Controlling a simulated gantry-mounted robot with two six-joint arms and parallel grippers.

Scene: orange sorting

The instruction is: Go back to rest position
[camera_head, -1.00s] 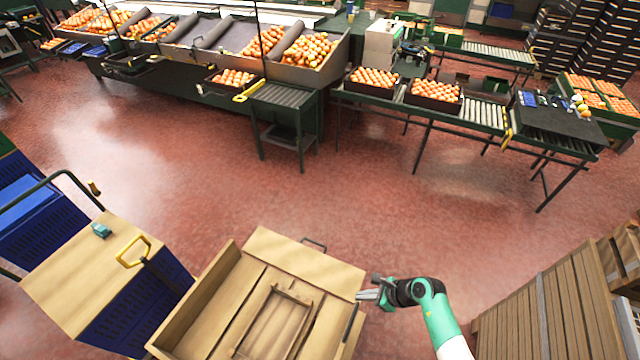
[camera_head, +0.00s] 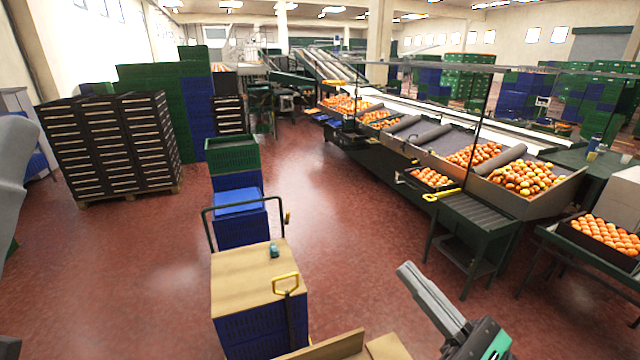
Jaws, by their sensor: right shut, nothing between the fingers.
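My right gripper (camera_head: 432,300) rises from the bottom of the head view, right of centre, in the air over the red floor. Its fingers lie together with nothing between them. Part of its green and black wrist shows at the bottom edge. A pale grey shape at the left edge looks like part of my left arm; my left gripper does not show.
A cart with a cardboard top (camera_head: 243,262) and blue crates stands left of the right gripper. The edge of a wooden box (camera_head: 335,347) shows at the bottom. A sorting line (camera_head: 440,180) with oranges runs along the right. Open red floor (camera_head: 340,262) lies between.

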